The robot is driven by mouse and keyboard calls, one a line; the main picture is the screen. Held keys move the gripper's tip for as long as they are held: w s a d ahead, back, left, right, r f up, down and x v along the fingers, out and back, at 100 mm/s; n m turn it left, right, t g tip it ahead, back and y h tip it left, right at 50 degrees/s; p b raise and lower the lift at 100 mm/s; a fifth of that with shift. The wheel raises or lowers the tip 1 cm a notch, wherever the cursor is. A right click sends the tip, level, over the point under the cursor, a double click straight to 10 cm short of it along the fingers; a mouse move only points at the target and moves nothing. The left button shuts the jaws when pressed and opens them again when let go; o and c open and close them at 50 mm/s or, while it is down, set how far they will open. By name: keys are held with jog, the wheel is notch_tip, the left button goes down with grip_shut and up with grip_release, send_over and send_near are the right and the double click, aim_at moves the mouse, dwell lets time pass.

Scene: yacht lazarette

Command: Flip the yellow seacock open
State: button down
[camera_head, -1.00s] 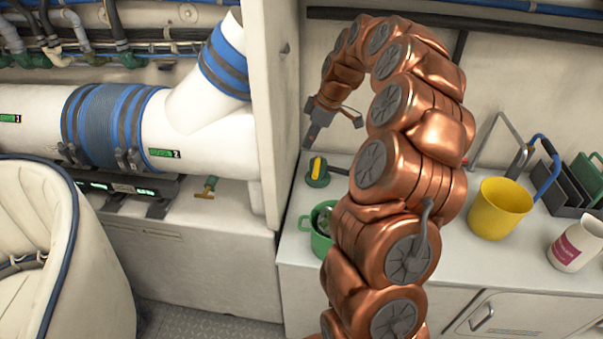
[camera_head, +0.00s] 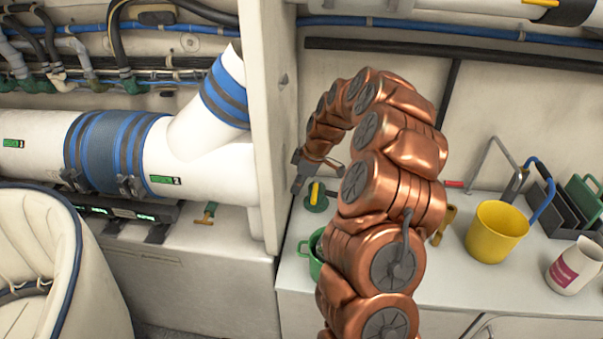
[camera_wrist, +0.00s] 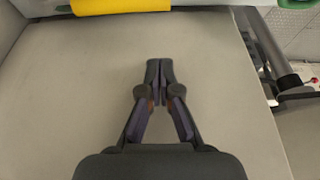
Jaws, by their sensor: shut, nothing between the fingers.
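The yellow seacock handle (camera_head: 316,193) sits on a round green base (camera_head: 317,205) near the back left of the worktop, beside the bulkhead. Its handle stands out lengthwise from the base. My gripper (camera_head: 297,186) is low, just left of the seacock, its fingers shut and empty. In the wrist view my gripper (camera_wrist: 159,66) points over bare worktop. The yellow handle (camera_wrist: 120,5) shows there at the top edge, beyond the fingertips with a gap, and is cut off by the frame. I cannot tell the gripper's exact height above the worktop.
A green pot (camera_head: 312,262) stands in front of the seacock, partly behind my arm. A yellow mug (camera_head: 497,232), a white bottle (camera_head: 576,265) and a dark rack (camera_head: 565,210) stand to the right. The bulkhead edge (camera_head: 262,130) is close on the left.

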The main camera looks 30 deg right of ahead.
aim_at(315, 192)
jog(key=shift+s+d+f+p, duration=0.75)
jog(key=shift+s+d+f, duration=0.35)
jog(key=shift+d+f, duration=0.15)
